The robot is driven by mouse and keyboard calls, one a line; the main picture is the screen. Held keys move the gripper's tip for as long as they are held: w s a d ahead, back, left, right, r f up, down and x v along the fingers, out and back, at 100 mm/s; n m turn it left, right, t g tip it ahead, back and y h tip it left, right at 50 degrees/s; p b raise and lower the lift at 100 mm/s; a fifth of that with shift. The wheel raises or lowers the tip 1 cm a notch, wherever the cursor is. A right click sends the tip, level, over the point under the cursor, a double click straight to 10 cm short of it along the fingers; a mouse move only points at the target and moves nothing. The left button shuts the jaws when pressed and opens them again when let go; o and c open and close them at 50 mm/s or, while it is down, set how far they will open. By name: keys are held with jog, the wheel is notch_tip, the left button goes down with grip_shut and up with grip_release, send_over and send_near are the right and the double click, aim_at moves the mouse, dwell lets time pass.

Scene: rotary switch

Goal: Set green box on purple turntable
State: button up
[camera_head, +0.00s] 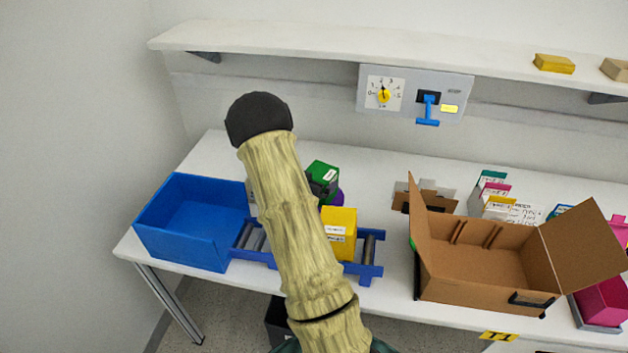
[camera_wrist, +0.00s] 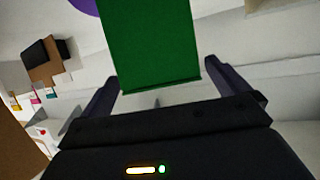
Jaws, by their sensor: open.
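The green box (camera_head: 323,171) is in the middle of the table in the head view, partly behind my arm and gripper. A small part of the purple turntable (camera_head: 338,198) shows just below and to the right of the box; I cannot tell for sure whether they touch. In the wrist view the green box (camera_wrist: 150,42) stands between the fingers of my gripper (camera_wrist: 160,72), with gaps on both sides. My gripper is open. A purple edge (camera_wrist: 84,5) of the turntable shows beside the box at the top.
A yellow box (camera_head: 340,232) sits on a blue roller rack (camera_head: 368,262) in front. A blue bin (camera_head: 190,222) stands at left, an open cardboard box (camera_head: 470,265) at right. A panel (camera_head: 415,92) with a dial and blue lever hangs under the shelf (camera_head: 330,45).

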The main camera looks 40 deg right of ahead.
jog(key=shift+r, duration=0.1)
jog(key=v, duration=1.2)
jog(key=shift+b, duration=0.45)
jog(key=a+r+n+t+y, duration=0.2)
jog(key=a+n+y, duration=0.55)
jog(key=a, duration=0.65)
jog(key=s+a+r+n+g+y, duration=0.1)
jog(key=s+a+n+g+y, duration=0.1)
jog(key=s, duration=0.5)
jog(key=s+a+r+n+g+y, duration=0.1)
jog(key=s+a+n+g+y, duration=0.2)
jog(key=s, duration=0.4)
jog(key=shift+s+a+n, duration=0.35)
jog(key=shift+s+a, duration=0.05)
jog(key=shift+a, duration=0.5)
